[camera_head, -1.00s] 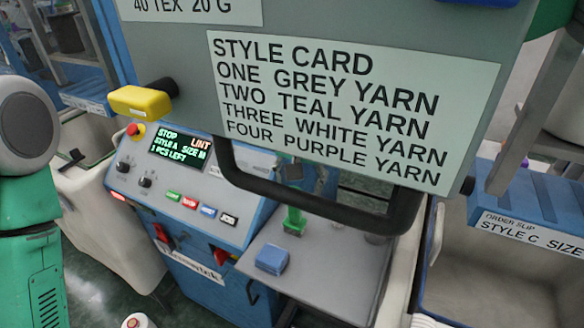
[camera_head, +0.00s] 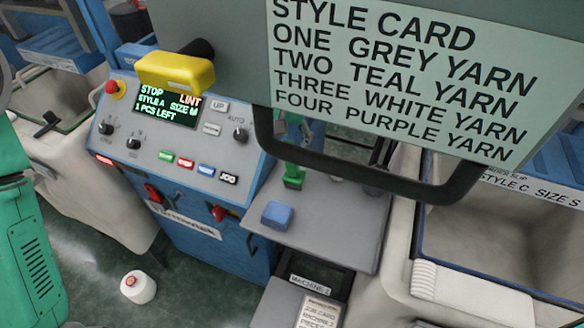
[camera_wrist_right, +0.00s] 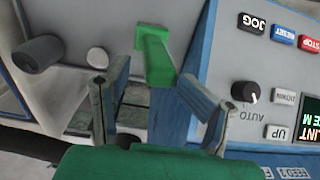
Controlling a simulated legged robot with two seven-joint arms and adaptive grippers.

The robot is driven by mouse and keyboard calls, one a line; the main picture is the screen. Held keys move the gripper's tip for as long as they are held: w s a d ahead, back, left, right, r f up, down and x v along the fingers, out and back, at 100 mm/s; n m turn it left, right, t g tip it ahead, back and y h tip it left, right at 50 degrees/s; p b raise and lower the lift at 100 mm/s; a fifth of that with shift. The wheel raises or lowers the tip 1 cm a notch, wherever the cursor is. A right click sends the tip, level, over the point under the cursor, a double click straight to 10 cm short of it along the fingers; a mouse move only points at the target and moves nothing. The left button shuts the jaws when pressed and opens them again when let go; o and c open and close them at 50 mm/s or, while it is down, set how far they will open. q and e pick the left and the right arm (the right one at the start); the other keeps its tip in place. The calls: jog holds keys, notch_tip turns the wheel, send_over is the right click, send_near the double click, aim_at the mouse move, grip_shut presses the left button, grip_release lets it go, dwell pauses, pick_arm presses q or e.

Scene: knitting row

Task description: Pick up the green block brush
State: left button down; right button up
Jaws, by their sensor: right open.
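The green block brush (camera_head: 293,177) stands near the back edge of a grey shelf in the head view. Its upper part is partly hidden by the black handle of the style card panel. In the right wrist view the brush (camera_wrist_right: 157,58) lies ahead of my right gripper (camera_wrist_right: 152,88), roughly in line with the gap between the fingers. That gripper is open and empty. My left gripper is not in view; only a green part of my own body shows at the left edge.
A blue block (camera_head: 277,214) sits on the grey shelf (camera_head: 335,235) in front of the brush. The style card panel (camera_head: 400,70) with its black handle (camera_head: 370,180) hangs over the shelf. A control panel (camera_head: 175,135) stands left, a bin (camera_head: 500,225) right, a white cone (camera_head: 138,287) on the floor.

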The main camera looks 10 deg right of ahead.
aim_at(299, 169)
jog(key=f, duration=0.3)
jog(key=shift+s, duration=0.3)
jog(key=d, duration=0.1)
jog(key=d+f, duration=0.1)
jog(key=d, duration=0.1)
jog(key=shift+s+r, duration=0.1)
jog(key=shift+s, duration=0.15)
jog(key=c, duration=0.6)
jog(key=shift+w+a, duration=0.1)
jog(key=shift+a, duration=0.2)
jog(key=c, duration=0.5)
jog(key=shift+w+a, duration=0.15)
jog(key=shift+a, duration=0.45)
grip_shut()
jog(key=shift+a, duration=0.15)
jog(key=shift+d, duration=0.55)
jog(key=r, duration=1)
jog(key=shift+a, duration=0.3)
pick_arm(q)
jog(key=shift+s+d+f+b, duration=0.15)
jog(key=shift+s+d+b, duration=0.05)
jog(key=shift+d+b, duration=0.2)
pick_arm(e)
jog(key=shift+d+f, duration=0.1)
